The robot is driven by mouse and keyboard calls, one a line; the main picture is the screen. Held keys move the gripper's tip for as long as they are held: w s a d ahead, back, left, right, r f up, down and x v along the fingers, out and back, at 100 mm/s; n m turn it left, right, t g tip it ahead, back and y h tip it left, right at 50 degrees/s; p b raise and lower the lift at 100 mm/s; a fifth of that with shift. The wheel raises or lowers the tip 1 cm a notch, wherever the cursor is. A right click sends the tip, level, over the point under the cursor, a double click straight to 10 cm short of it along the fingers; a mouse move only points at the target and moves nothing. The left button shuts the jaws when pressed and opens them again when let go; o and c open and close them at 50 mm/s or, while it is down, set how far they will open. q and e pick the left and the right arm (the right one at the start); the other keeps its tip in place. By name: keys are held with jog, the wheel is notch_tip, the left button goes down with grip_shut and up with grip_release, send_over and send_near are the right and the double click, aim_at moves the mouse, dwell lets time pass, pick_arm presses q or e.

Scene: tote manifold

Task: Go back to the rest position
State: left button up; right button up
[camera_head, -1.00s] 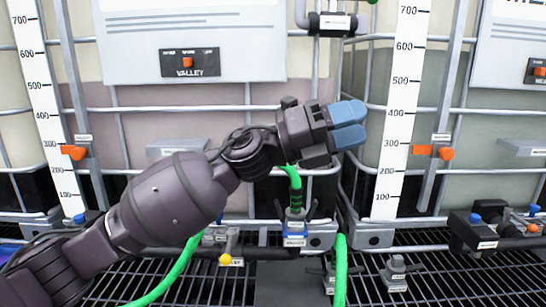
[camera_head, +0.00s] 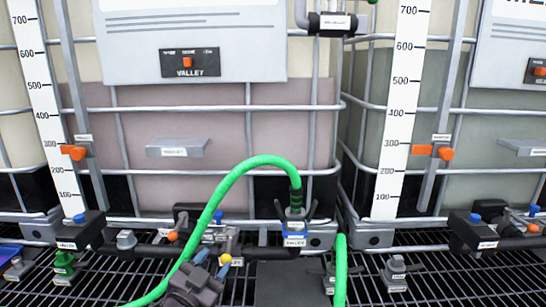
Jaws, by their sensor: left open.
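My left gripper (camera_head: 211,265) is low in the head view, at the bottom edge left of centre. Its two blue fingertips point up and away from me and stand apart, with nothing seen between them. My right gripper is out of view.
Two caged totes stand behind, with a left level scale (camera_head: 43,115) and a right level scale (camera_head: 400,110). Orange-knobbed clamps (camera_head: 74,152) sit on the uprights. Valves and pipes line the black grating (camera_head: 440,285) in front.

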pick_arm(q)
jog(key=s+a+f+n+g+y, duration=0.2)
jog(key=s+a+f, duration=0.3)
jog(key=s+f, duration=0.4)
jog(key=s+a+f+n+g+y, duration=0.2)
jog(key=s+a+f+n, duration=0.1)
jog(key=s+f, duration=0.6)
jog(key=s+a+f+n+g+y, duration=0.2)
jog(key=s+a+f+y, duration=0.1)
jog(key=s+a+f, duration=0.3)
jog(key=s+f, duration=0.2)
jog(key=s, duration=0.2)
jog(key=shift+s+a+f+n+g, duration=0.25)
jog(key=shift+a+f+n+g, duration=0.05)
jog(key=shift+f+g, duration=0.1)
